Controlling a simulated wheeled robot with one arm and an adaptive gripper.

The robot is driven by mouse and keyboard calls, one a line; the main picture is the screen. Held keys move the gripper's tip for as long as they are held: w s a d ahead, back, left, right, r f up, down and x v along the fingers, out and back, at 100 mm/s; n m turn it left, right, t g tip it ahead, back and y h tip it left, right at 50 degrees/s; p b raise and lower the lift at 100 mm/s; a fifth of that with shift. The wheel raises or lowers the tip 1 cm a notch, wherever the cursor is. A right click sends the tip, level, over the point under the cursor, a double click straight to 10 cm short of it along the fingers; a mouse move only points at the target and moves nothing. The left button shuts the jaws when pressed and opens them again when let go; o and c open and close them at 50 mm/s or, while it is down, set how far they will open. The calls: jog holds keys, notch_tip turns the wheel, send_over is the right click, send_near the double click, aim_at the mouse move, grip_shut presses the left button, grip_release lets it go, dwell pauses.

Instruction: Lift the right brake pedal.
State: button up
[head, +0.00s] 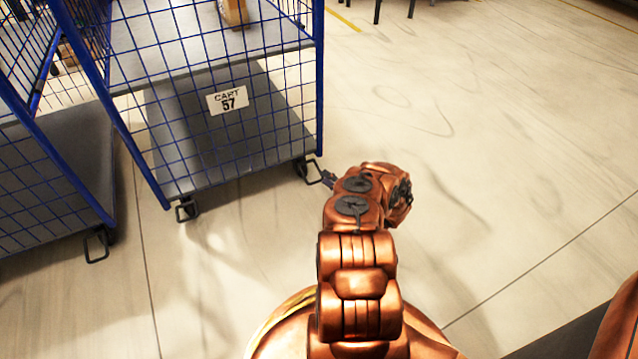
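Cart 57, a blue wire-mesh cart (130,140), stands at the upper left in the head view. Its right brake pedal (312,172), a thin black loop, sticks out by the caster at the cart's near right corner. Its left brake pedal (187,211) is a similar loop at the near left corner. My copper arm reaches forward from the bottom. The small dark tip of my gripper (328,178) shows just right of the right pedal, very close to it. I cannot tell whether they touch. My wrist hides most of the gripper, and its opening cannot be made out.
A second blue mesh cart (45,185) stands at the far left, with its own black pedal loop (97,245) near the floor. A cardboard box (233,12) sits on cart 57's upper shelf. The pale floor (500,130) to the right is clear.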

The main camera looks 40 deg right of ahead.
aim_at(316, 182)
jog(key=s+a+f+y, duration=0.1)
jog(key=s+a+f, duration=0.1)
jog(key=s+f, duration=0.1)
jog(key=shift+w+a+f+b, duration=0.15)
jog(key=shift+w+b, duration=0.95)
jog(key=shift+w, duration=0.8)
jog(key=shift+w+d+f+b, duration=0.15)
jog(key=shift+w+b, duration=0.9)
jog(key=shift+w, duration=0.8)
jog(key=shift+a, duration=0.1)
jog(key=shift+c, duration=0.4)
grip_shut()
